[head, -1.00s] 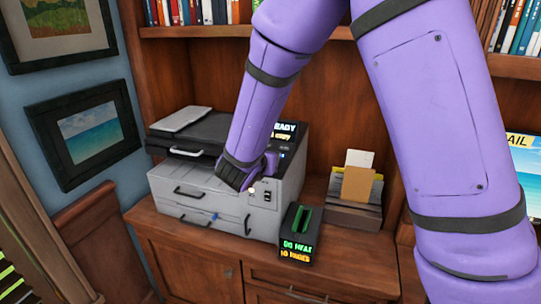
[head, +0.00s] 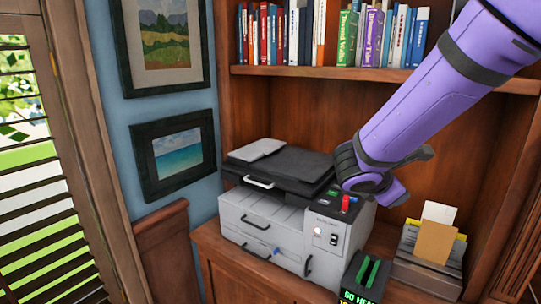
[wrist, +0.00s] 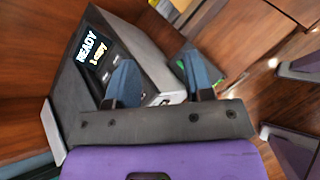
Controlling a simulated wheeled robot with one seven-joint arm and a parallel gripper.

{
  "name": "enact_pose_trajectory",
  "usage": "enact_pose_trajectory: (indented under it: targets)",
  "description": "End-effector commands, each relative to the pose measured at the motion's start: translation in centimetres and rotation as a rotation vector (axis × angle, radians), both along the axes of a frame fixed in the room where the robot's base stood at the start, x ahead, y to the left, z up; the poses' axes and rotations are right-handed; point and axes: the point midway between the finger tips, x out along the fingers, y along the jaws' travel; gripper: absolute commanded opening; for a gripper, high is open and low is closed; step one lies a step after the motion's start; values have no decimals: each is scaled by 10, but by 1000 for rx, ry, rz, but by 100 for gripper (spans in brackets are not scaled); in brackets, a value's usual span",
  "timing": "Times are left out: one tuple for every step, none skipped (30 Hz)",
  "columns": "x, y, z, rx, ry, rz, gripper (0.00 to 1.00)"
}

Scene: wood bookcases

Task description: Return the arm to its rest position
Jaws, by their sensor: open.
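My purple arm reaches in from the upper right in the head view. My gripper (head: 374,186) is over the right end of a grey and black copier (head: 262,215), close to its control panel; I cannot tell whether it touches. The wrist view shows my gripper (wrist: 161,78) with its two blue fingers wide apart and nothing between them. In the head view that screen is hidden behind my gripper. A red button (head: 345,203) and a white switch (head: 333,239) show on the panel.
A black box (head: 363,279) with green slots stands right of the copier. A paper holder (head: 432,250) with envelopes is farther right. A book shelf (head: 300,73) runs above. Framed pictures (head: 174,155) hang on the left wall, beside a shuttered window (head: 28,190).

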Motion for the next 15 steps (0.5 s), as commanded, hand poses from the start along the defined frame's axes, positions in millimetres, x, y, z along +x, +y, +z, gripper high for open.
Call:
enact_pose_trajectory:
  targets:
    - [-14,-12,10,66,-33,-76,48]
    - [-22,-18,14,106,-49,-121,48]
    - [-33,-24,19,160,-72,-179,48]
    - [-41,-29,23,200,-90,-223,48]
    - [-49,-33,26,241,-108,-267,48]
    - [-60,-38,30,295,-133,-324,48]
    - [-68,-41,33,335,-149,-367,48]
    - [-76,-44,36,376,-167,-409,48]
    - [-87,-47,40,431,-192,-464,48]
    - [-95,-49,42,472,-210,-505,48]
    - [-103,-51,45,514,-229,-546,48]
    - [-113,-52,48,569,-254,-599,48]
    - [-121,-53,50,612,-273,-638,48]
    - [-128,-54,52,653,-292,-676,48]
    - [-138,-54,55,711,-317,-728,48]
